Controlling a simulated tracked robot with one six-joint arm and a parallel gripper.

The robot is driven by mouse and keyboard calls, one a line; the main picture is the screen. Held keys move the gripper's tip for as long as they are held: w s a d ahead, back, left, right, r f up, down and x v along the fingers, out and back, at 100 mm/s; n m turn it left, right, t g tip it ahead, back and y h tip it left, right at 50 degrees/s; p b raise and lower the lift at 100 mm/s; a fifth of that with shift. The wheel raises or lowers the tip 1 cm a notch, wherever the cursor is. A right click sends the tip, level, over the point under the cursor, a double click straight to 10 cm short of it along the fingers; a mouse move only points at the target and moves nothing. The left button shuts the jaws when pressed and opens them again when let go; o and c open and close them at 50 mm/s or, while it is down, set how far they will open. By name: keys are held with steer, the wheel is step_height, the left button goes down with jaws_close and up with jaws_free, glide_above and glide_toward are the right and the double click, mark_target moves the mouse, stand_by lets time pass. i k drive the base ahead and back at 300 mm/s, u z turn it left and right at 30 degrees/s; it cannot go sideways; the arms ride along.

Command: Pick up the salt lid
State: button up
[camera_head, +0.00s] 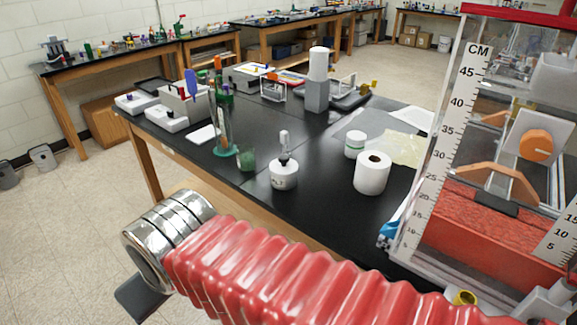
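I cannot clearly make out a separate salt lid. A squat white bottle with a dark neck and pale upright tip (284,176) stands closer, near the bench's front edge. I cannot tell whether either one is the salt container. My arm, with its red bellows and shiny metal rings, crosses the bottom of the view, in front of the bench. I cannot make out gripper fingers, and nothing is seen held.
The black bench (315,160) also bears a white paper roll (371,174), a green-based cylinder (224,135), a small green cup (247,160) and a grey block with a white cylinder (317,90). A clear tank with a centimetre scale (455,150) stands at right.

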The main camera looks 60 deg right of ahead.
mark_target(283, 166)
steer(key=u, duration=0.05)
steer(key=i, duration=0.95)
steer(key=z, duration=0.05)
